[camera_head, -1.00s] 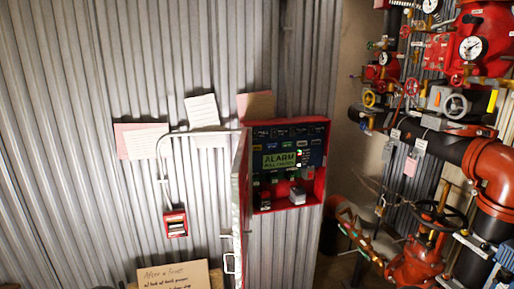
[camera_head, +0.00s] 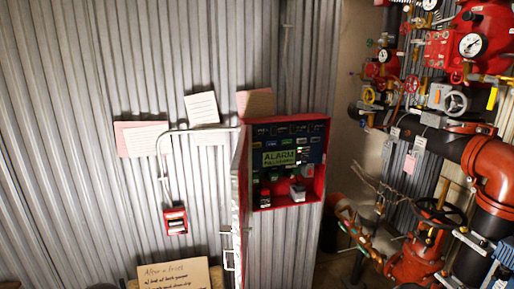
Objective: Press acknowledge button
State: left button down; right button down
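A red alarm panel box (camera_head: 326,135) hangs on the corrugated wall with its door (camera_head: 241,190) swung open toward me. Inside is a dark panel face with a lit green screen (camera_head: 279,158) reading "ALARM" and a smaller line below it. Small labels and several buttons or switches sit around the screen, and a pale block-shaped part (camera_head: 297,193) is at the lower right. I cannot tell which of these is the acknowledge button. Neither of my grippers shows in the head view.
Red valves, gauges (camera_head: 472,45) and thick pipes (camera_head: 490,165) crowd the right side. A small red wall box (camera_head: 175,221) with conduit is left of the door. Papers (camera_head: 202,108) are on the wall; a handwritten cardboard sign (camera_head: 174,275) stands below.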

aim_at(258, 145)
jog(key=k, duration=0.5)
jog(key=i+l+u, duration=0.3)
jog(key=i+l, duration=0.15)
jog(key=l, duration=0.15)
jog(key=i+l+u, duration=0.15)
jog(key=l, duration=0.2)
jog(key=i+l+u, duration=0.2)
jog(key=l, duration=0.15)
jog(key=i+l+u, duration=0.15)
jog(key=l, duration=0.25)
jog(key=i+l+u, duration=0.15)
jog(key=l, duration=0.25)
jog(key=i+l+u, duration=0.15)
jog(key=l, duration=0.3)
jog(key=k+j, duration=0.05)
